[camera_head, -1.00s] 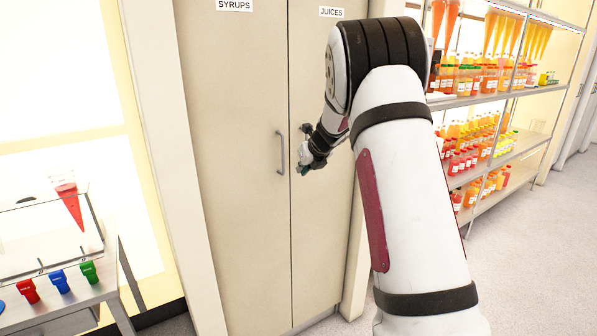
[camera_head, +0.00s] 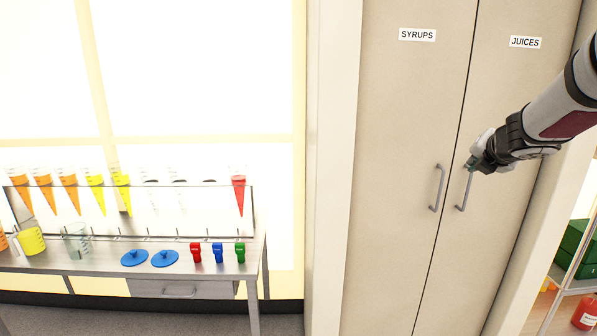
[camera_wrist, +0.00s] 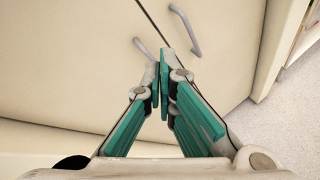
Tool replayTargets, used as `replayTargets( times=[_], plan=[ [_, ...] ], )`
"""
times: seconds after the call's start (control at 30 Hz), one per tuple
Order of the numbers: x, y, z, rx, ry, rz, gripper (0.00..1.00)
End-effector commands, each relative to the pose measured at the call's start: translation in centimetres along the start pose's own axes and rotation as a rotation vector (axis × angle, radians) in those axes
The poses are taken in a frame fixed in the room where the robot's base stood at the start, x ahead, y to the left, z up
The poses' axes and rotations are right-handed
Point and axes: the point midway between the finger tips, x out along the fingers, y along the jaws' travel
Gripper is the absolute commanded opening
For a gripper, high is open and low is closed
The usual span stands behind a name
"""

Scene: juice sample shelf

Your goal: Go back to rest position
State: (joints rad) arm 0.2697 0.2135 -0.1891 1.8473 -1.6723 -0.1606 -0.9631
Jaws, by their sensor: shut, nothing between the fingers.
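My gripper (camera_head: 474,163) is at the right in the head view, in front of the cabinet's right door (camera_head: 500,150) near its handle (camera_head: 464,190). In the wrist view my gripper (camera_wrist: 161,90) shows its teal-lined fingers closed together with nothing between them. The two door handles show just beyond the fingertips there, one being the longer handle (camera_wrist: 186,30). In the head view the fingertips overlap the top of the right handle; I cannot tell whether they touch it. Both cabinet doors, labelled SYRUPS (camera_head: 417,35) and JUICES (camera_head: 525,42), are closed.
A steel table (camera_head: 200,268) stands at the left with a rack of coloured cones, jugs, blue lids (camera_head: 135,258) and small red, blue and green items. At the lower right is a shelf with a green crate (camera_head: 576,250). Floor shows below the table.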

Motion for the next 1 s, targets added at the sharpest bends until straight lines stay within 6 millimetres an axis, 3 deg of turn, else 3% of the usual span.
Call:
replayTargets(
  times=[0.03,0.13,0.27,0.37,0.47,0.7,0.83,1.0],
  plan=[
    [-2.7,0.8,0.8,0.14,-0.048,-0.008,0.0],
    [-7.3,1.1,1.0,0.447,-0.12,-0.044,0.0],
    [-13.3,0.2,-0.8,0.843,-0.172,-0.108,0.0],
    [-17.8,-1.0,-3.9,1.141,-0.183,-0.179,0.0],
    [-22.1,-2.3,-8.2,1.424,-0.17,-0.274,0.0],
    [-31.8,-4.5,-20.7,1.965,-0.084,-0.597,0.0],
    [-35.6,-5.0,-25.9,2.126,-0.04,-0.764,0.0],
    [-38.2,-5.2,-29.3,2.217,-0.009,-0.89,0.0]
  ],
)
